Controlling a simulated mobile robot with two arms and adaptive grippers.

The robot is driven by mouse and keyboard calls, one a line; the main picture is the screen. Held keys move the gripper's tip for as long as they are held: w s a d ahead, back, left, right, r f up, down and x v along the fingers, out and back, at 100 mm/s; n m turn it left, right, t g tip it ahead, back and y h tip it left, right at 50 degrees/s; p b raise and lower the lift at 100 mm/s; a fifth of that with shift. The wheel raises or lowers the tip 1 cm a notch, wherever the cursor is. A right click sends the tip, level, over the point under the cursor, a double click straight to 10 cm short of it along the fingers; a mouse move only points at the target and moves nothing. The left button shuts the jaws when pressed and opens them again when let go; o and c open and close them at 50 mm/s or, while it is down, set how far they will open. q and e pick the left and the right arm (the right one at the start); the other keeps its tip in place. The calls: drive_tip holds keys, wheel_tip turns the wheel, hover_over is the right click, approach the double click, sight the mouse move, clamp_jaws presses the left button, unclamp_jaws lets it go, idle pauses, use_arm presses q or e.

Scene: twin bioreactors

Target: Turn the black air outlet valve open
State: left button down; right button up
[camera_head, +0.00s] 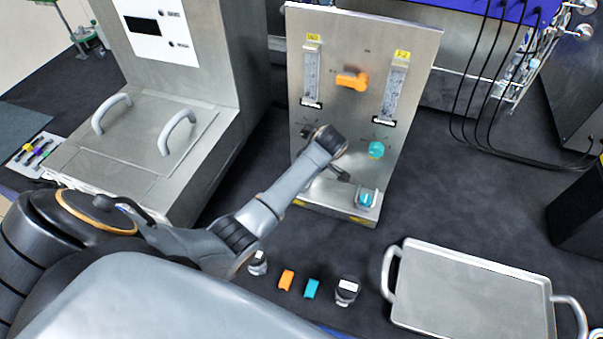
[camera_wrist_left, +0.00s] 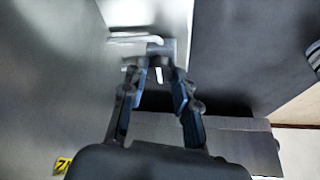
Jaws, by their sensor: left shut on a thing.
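The steel panel (camera_head: 335,60) stands upright on the dark bench, with an orange valve handle (camera_head: 352,81) at its upper middle and a teal knob (camera_head: 376,149) at its right. A second teal valve (camera_head: 367,199) sits low on the panel's base. My left arm reaches across the panel's lower left, and its wrist covers that area. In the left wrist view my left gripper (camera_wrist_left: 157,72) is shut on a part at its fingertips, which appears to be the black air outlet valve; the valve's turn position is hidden. My right gripper is out of view.
A steel tray (camera_head: 470,262) with handles lies at the right front. Small orange (camera_head: 286,279) and teal (camera_head: 311,288) pieces and two dark-sided containers stand in front of the panel. A steel housing (camera_head: 150,140) with two handles is at the left. Black cables hang at upper right.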

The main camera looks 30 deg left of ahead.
use_arm(q)
drive_tip(key=c, duration=1)
unclamp_jaws()
drive_tip(key=shift+a, duration=0.1)
drive_tip(key=v, duration=1.2)
drive_tip(key=shift+s, duration=0.1)
